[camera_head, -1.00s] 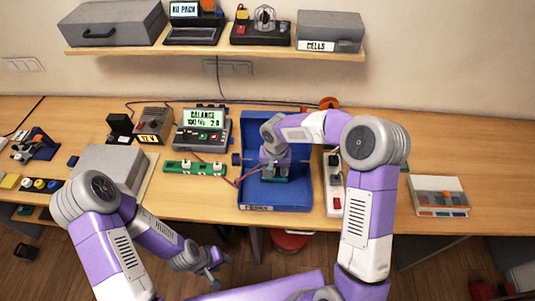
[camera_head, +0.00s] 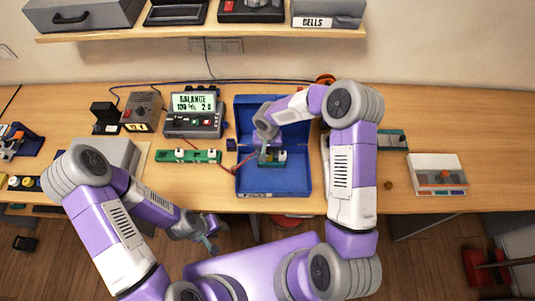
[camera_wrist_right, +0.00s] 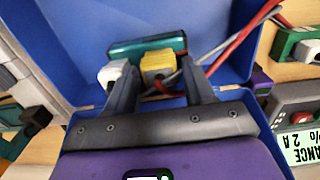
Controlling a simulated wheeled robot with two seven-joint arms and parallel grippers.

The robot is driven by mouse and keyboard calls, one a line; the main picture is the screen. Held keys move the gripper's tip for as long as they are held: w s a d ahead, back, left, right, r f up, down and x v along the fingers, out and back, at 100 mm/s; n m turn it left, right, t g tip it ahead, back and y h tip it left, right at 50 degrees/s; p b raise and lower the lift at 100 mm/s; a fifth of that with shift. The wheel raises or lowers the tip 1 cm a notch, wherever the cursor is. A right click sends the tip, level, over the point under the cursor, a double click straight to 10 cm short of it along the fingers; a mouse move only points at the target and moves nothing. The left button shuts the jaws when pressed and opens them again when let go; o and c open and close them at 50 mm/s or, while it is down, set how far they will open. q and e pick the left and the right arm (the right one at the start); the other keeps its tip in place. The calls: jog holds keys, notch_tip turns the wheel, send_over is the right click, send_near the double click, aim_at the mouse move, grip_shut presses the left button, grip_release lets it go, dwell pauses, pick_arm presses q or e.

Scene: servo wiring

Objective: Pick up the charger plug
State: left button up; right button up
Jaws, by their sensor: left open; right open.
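A yellow plug (camera_wrist_right: 158,64), which looks like the charger plug, sits at a teal pack (camera_wrist_right: 150,44) in the blue box (camera_wrist_right: 78,25) in the right wrist view. A white connector (camera_wrist_right: 113,73) is beside it. My right gripper (camera_wrist_right: 160,84) is open, its fingers on either side of the yellow plug; I cannot tell whether they touch it. In the head view, my right gripper (camera_head: 265,155) is low inside the blue box (camera_head: 290,185) and partly covers the pack. My left gripper (camera_head: 210,243) is open and empty in front of the table edge.
The charger (camera_head: 193,105) with a lit screen stands left of the box, behind a green board (camera_head: 180,156). A red wire (camera_head: 224,166) runs to the box. A white device (camera_head: 437,175) is at right. The right front tabletop is mostly clear.

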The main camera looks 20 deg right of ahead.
aim_at(267, 153)
jog(key=c, duration=0.9)
notch_tip(267, 153, up, 10)
jog(key=shift+b, duration=0.35)
